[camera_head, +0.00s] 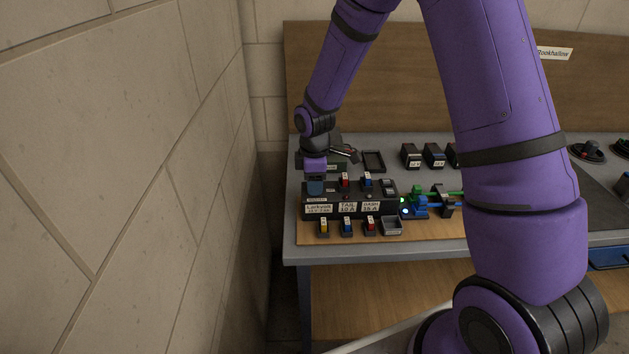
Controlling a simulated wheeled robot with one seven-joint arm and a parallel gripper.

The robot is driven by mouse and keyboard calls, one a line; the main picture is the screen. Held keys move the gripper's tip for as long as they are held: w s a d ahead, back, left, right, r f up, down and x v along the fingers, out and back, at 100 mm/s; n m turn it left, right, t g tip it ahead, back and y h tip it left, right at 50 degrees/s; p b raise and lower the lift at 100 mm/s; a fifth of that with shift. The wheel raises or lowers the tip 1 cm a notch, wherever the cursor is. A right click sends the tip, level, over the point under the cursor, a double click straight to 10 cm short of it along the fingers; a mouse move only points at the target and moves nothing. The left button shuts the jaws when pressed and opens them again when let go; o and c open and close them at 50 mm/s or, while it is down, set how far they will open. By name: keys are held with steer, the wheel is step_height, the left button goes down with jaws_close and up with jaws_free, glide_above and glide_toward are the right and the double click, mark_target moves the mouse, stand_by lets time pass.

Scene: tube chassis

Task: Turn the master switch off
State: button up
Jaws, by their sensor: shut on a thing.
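A dark fuse box (347,207) sits near the front left of the grey workbench, with white labels on its front; two read TAIL and DASH. My gripper (315,188) points down at the left end of the box top and is shut on the master switch there. The fingers hide the switch, so its position does not show. A red fuse (344,181) and a blue fuse (367,181) stand in the box to the right of my gripper.
Several loose fuses, one yellow (323,228), and a small grey tray (391,226) lie in front of the box. A stone wall (120,150) stands close at left.

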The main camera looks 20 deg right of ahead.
steer(key=shift+m, duration=0.4)
steer(key=m, duration=0.4)
steer(key=shift+w, duration=0.1)
steer(key=m, duration=0.4)
steer(key=shift+w+d+m, duration=0.1)
steer(key=shift+m, duration=0.2)
steer(key=m, duration=0.4)
steer(key=shift+d, duration=0.1)
steer(key=shift+d+m, duration=0.1)
steer(key=shift+m, duration=2.1)
steer(key=o, duration=0.9)
